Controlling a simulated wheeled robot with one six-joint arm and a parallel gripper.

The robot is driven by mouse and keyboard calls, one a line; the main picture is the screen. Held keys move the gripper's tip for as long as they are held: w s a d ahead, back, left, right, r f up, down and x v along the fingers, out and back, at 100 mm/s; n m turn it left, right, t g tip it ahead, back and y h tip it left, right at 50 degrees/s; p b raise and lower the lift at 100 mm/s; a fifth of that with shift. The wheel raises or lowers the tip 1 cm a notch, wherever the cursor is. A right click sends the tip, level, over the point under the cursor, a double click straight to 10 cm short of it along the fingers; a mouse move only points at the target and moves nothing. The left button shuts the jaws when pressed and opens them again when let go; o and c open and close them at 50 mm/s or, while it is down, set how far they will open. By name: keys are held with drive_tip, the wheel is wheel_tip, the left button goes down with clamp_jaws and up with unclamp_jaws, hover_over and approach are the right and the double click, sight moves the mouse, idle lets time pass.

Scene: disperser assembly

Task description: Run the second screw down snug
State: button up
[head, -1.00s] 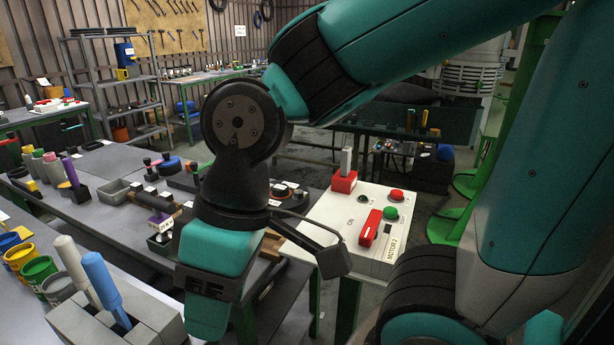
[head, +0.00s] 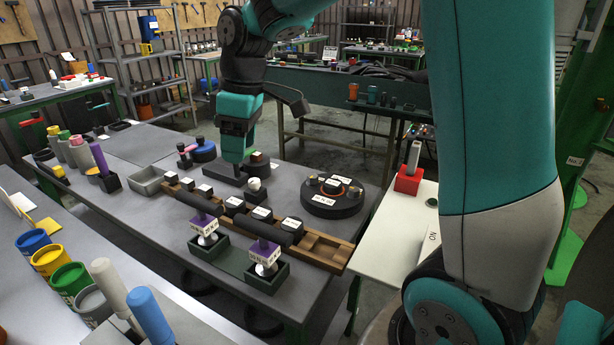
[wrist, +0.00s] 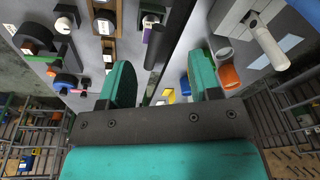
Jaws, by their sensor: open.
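A round black unit (head: 333,203) with white labels and small upright posts sits on the grey workbench. Which of its small parts is the second screw, I cannot tell. Two purple labelled pieces, one at the left (head: 204,224) and one at the right (head: 263,252), stand on silver discs in dark green trays. My gripper (head: 236,158) hangs over the back of the bench, left of the round unit and apart from it. In the wrist view my gripper (wrist: 162,82) has its two teal fingers spread, with nothing held between them.
A wooden rack (head: 322,248) with black cylinders and white-topped blocks runs across the bench. Paint pots, including a green one (head: 72,281), and a blue-handled tool (head: 150,315) stand in front. A red block (head: 409,181) sits on the white panel at right.

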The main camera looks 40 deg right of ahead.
drive_tip(key=w+d+f+h, duration=0.1)
drive_tip(key=w+d, duration=0.3)
drive_tip(key=d, duration=0.3)
drive_tip(key=w+d+f, duration=0.2)
drive_tip(key=w+d, duration=0.3)
drive_tip(key=d, duration=0.2)
drive_tip(key=n, duration=0.1)
hover_over(310, 177)
wheel_tip(310, 177, down, 4)
drive_tip(key=shift+g+h, duration=0.3)
drive_tip(key=shift+g, duration=0.1)
wheel_tip(310, 177, down, 17)
drive_tip(key=shift+r+p, duration=0.15)
drive_tip(key=shift+p, duration=0.65)
drive_tip(key=c, duration=0.9)
